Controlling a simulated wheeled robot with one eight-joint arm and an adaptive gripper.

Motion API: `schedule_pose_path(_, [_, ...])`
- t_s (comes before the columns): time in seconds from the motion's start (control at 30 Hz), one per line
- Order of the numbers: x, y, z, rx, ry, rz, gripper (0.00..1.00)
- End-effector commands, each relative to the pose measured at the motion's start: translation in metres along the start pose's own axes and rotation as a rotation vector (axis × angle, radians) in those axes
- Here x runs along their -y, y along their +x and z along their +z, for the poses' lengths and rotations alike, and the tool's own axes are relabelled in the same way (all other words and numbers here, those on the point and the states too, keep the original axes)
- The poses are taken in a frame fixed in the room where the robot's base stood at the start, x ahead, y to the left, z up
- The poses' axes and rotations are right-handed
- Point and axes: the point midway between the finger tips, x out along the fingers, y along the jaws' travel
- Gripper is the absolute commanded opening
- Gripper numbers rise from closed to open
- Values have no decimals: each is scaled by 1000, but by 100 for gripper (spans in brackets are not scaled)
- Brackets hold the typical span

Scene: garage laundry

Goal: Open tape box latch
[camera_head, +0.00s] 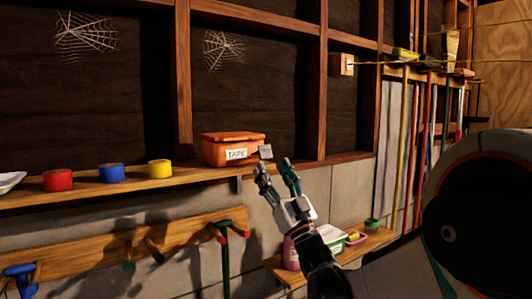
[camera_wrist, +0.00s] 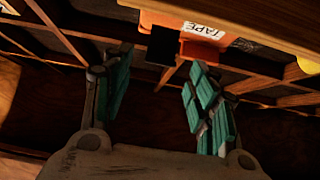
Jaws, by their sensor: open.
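The orange tape box (camera_head: 224,150) sits on the wooden wall shelf with its lid down. Its white label reads TAPE. A small light-grey piece (camera_head: 265,151), perhaps the latch, shows at its right end, close above my fingertips. My gripper (camera_head: 275,166) is open and empty, pointing up just right of and in front of the box. In the wrist view the orange box (camera_wrist: 203,47) is at the top, beyond the spread teal fingers of my gripper (camera_wrist: 160,65). Contact with the box cannot be made out.
Red (camera_head: 58,180), blue (camera_head: 111,173) and yellow (camera_head: 160,168) tape rolls stand left of the box on the shelf (camera_head: 190,177). A peg rail (camera_head: 110,250) hangs below. A lower shelf (camera_head: 370,243) holds small containers. Long-handled tools (camera_head: 403,150) stand at right.

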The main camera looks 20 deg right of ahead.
Motion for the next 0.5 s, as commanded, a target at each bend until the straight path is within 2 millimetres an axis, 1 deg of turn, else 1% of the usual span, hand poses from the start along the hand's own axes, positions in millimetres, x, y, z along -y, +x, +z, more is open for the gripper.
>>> schedule_pose_path(0.03, [0, 12, -1, 0, 1, -1, 53])
schedule_pose_path(0.2, [0, 38, -1, 0, 1, 0, 53])
schedule_pose_path(0.33, [0, 49, 0, 0, 0, 0, 53])
schedule_pose_path(0.5, [0, 55, 0, 0, 0, 0, 53])
